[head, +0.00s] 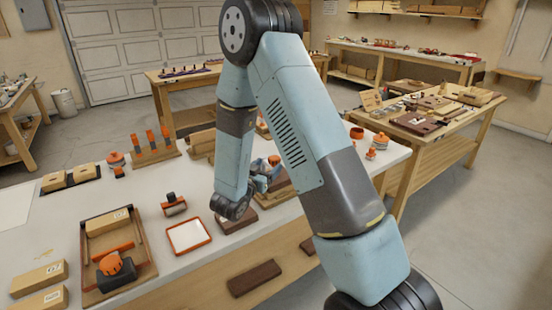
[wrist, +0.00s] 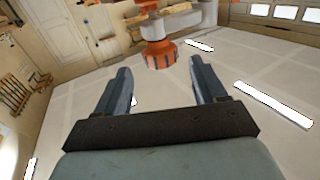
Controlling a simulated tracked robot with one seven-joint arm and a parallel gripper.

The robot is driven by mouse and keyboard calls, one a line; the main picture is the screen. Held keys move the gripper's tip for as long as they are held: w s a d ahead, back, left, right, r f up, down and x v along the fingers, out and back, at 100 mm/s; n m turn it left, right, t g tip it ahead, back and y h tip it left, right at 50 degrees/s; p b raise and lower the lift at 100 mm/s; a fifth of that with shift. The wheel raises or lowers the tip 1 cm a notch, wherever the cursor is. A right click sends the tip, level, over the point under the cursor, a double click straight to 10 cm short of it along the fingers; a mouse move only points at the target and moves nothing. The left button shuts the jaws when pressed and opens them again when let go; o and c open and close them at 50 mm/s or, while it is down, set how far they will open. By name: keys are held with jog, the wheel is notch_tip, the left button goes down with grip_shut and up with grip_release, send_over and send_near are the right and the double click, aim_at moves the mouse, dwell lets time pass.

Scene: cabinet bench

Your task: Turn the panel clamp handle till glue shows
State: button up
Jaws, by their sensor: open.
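My gripper (head: 264,177) is low over the pale bench, partly behind my own arm in the head view. In the wrist view my gripper (wrist: 161,66) is open, its two fingers apart with nothing between them. In the head view a small orange part (head: 274,160) shows beside my gripper, above a brown wooden piece (head: 280,192). I cannot tell for sure which part is the clamp handle. No glue can be made out.
On the bench (head: 160,205) are a wooden tray (head: 144,268) with an orange-and-black tool, an orange-rimmed white tray (head: 188,235) and a rack of orange-topped pieces (head: 152,150). Boxes (head: 40,278) lie at the front left. Orange items (head: 378,142) stand right of my arm.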

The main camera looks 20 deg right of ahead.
aim_at(277, 157)
jog(key=x, duration=0.7)
jog(key=shift+w+d, duration=0.2)
jog(key=shift+w, duration=0.05)
jog(key=shift+c, duration=0.2)
jog(key=c, duration=0.9)
jog(key=shift+a, duration=0.15)
jog(key=shift+c, duration=0.2)
